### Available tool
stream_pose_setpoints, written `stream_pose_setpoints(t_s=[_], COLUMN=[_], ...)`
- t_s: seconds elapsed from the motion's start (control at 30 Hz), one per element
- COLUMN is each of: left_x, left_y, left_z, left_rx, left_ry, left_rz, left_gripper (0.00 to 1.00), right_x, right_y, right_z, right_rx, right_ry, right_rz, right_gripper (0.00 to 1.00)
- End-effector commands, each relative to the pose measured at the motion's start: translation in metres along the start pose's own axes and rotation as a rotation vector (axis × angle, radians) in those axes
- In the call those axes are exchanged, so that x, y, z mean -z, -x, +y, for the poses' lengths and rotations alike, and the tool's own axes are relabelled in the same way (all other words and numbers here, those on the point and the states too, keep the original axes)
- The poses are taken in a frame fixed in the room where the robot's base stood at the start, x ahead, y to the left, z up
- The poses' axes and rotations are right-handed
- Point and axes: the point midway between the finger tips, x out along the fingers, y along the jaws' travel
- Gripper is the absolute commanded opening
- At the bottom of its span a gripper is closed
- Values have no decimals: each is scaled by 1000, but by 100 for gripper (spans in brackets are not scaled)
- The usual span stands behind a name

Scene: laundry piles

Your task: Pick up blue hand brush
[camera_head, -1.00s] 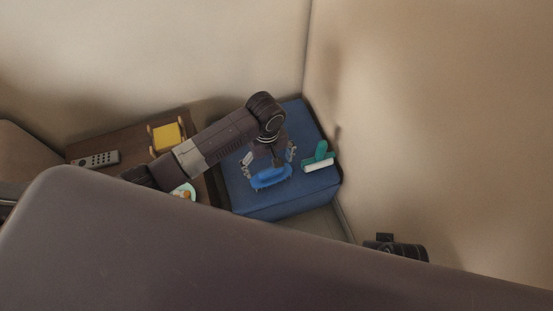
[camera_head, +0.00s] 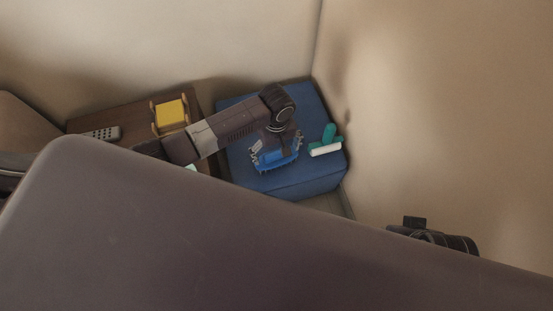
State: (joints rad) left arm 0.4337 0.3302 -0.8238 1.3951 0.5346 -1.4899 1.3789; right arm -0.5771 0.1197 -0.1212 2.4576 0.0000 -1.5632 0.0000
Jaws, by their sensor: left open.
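The blue hand brush (camera_head: 277,160) lies on top of the dark blue ottoman (camera_head: 310,182), near its front. My left gripper (camera_head: 275,152) reaches in from the left and points down over the brush. Its fingers are spread, one at each side of the brush. I cannot tell whether the fingers touch it. My right gripper does not show; only a dark part of mine (camera_head: 440,238) appears at the lower right.
A green and white brush (camera_head: 326,143) lies right of the blue one on the ottoman. A brown table (camera_head: 115,121) at the left holds a grey remote (camera_head: 103,134) and a yellow item in a wooden holder (camera_head: 170,113). Walls close in behind and right.

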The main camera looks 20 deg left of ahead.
Motion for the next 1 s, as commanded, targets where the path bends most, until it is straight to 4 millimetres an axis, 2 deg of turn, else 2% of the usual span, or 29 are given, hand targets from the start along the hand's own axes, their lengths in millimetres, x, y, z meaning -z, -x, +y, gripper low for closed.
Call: stream_pose_setpoints(t_s=[0.1,0.33,0.73,1.0], left_x=[0,0,0,0], left_y=[-7,-6,-6,-5], left_z=[0,0,0,0], left_rx=[0,-1,0,-1], left_ry=[0,0,0,0], left_rz=[1,0,0,1], left_gripper=[87,86,42,40], right_x=[-1,-1,-1,-1], right_y=[3,4,4,4], right_z=[0,0,0,0], right_rx=[-1,-1,-1,-1], right_ry=[0,0,0,0], right_rz=[2,2,1,2], right_gripper=[0,0,0,0])
